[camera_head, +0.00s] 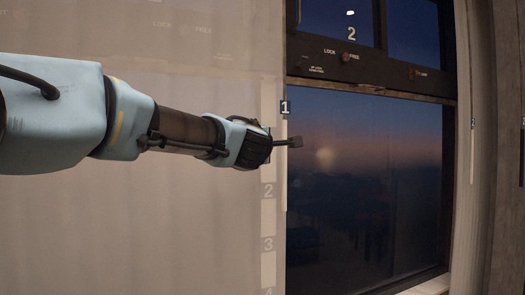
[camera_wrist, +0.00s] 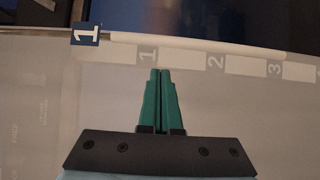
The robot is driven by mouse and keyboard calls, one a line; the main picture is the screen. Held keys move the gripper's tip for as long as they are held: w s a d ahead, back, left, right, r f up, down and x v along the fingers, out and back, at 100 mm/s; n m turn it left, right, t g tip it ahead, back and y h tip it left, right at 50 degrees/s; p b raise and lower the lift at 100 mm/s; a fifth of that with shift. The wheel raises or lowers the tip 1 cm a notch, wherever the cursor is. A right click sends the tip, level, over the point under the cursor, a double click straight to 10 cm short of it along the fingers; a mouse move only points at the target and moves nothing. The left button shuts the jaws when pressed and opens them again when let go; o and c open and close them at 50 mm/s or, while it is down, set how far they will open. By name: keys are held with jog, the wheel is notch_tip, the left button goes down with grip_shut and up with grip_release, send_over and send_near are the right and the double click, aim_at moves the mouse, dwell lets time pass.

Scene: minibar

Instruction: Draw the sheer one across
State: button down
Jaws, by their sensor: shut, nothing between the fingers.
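The sheer curtain (camera_head: 130,215) is a pale, see-through panel over the left part of the window in the head view. Its right edge carries a blue tag marked 1 (camera_head: 284,107) and a numbered strip. My gripper (camera_head: 295,142) is shut and empty. In the head view its tips overlap the window glass just past that edge; I cannot tell whether they touch the curtain. In the wrist view, my closed green fingers (camera_wrist: 160,73) point toward the curtain edge, with the tag (camera_wrist: 87,32) up and left of them. The pale curtain (camera_wrist: 265,110) fills most of that view.
The dark window (camera_head: 365,185) shows uncovered in the middle right, under a dark rail (camera_head: 365,70) marked LOCK and FREE. A second hanging panel with a tag marked 2 (camera_head: 473,124) is at the right. The space in front of the bare glass looks clear.

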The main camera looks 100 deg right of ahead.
jog(key=b+v, duration=0.5)
jog(key=v, duration=0.5)
jog(key=shift+w+a+b, duration=0.15)
jog(key=shift+w+b, duration=0.05)
jog(key=shift+b, duration=0.15)
jog(key=shift+f, duration=0.15)
